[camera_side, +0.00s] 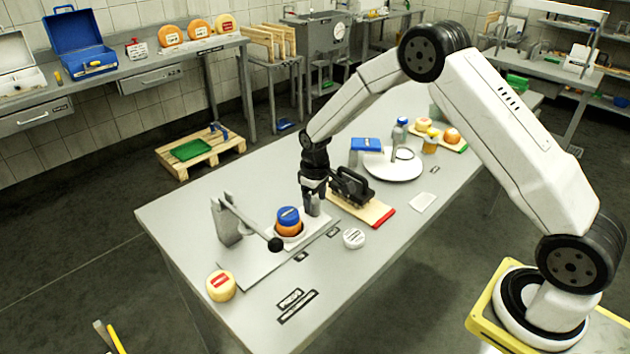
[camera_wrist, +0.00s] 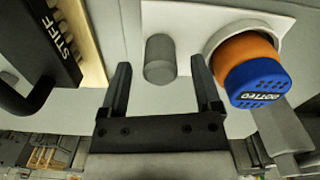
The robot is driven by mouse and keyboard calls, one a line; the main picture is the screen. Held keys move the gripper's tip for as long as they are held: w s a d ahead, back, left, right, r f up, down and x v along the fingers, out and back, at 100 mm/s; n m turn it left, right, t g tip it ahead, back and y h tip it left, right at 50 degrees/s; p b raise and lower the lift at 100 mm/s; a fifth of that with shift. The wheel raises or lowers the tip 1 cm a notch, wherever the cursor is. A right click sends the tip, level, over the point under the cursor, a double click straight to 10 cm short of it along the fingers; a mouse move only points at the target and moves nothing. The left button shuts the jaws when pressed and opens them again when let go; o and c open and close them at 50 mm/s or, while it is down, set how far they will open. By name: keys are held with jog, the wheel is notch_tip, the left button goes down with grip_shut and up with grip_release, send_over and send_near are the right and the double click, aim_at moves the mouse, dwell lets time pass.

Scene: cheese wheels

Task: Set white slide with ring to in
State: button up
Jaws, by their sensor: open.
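The white slide (camera_wrist: 175,14) is a flat plate with a white ring (camera_wrist: 215,38) and a grey upright post (camera_wrist: 160,58). In the wrist view an orange cheese (camera_wrist: 245,48) with a blue lettered cap (camera_wrist: 258,84) sits in the ring. In the side view the blue cap (camera_side: 288,215) tops the cheese, beside the press lever. My gripper (camera_wrist: 160,62) is open and points down at the slide. The post lies between its two fingers in the wrist view, with gaps on both sides. My gripper (camera_side: 313,205) partly hides the post in the side view.
The press lever's dark knob (camera_side: 275,244) hangs close to the ring. A pale cheese (camera_side: 221,286) and a white disc (camera_side: 353,238) lie nearby. The table's front right is mostly clear.

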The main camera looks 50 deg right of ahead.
jog(key=shift+f, duration=1.2)
grip_shut()
dwell(0.6)
